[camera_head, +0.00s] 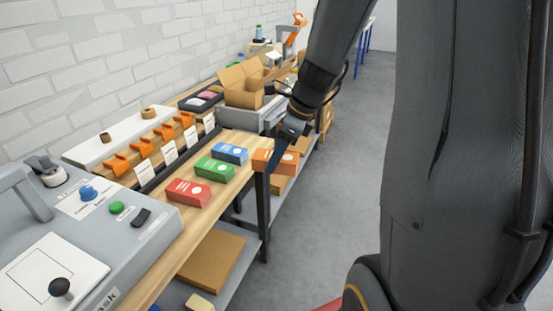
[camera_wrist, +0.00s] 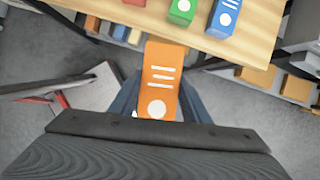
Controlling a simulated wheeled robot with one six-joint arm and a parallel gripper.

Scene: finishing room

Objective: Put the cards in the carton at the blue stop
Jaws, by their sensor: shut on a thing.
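My gripper (camera_head: 275,158) is shut on an orange card box (camera_head: 287,164), which hangs past the front edge of the wooden bench. In the wrist view the orange box (camera_wrist: 163,72) stands out between the fingers, with white lines and a white dot on its face. A red box (camera_head: 187,193), a green box (camera_head: 215,169) and a blue box (camera_head: 230,152) lie in a row on the bench. The open brown carton (camera_head: 243,92) stands farther back with its flaps up.
A rack with orange clips and white labels (camera_head: 168,153) runs along the wall side of the bench (camera_head: 160,262). A grey machine (camera_head: 130,240) with blue and green knobs stands at the near left. Brown cartons lie on the lower shelf. The floor (camera_head: 345,150) to the right is clear.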

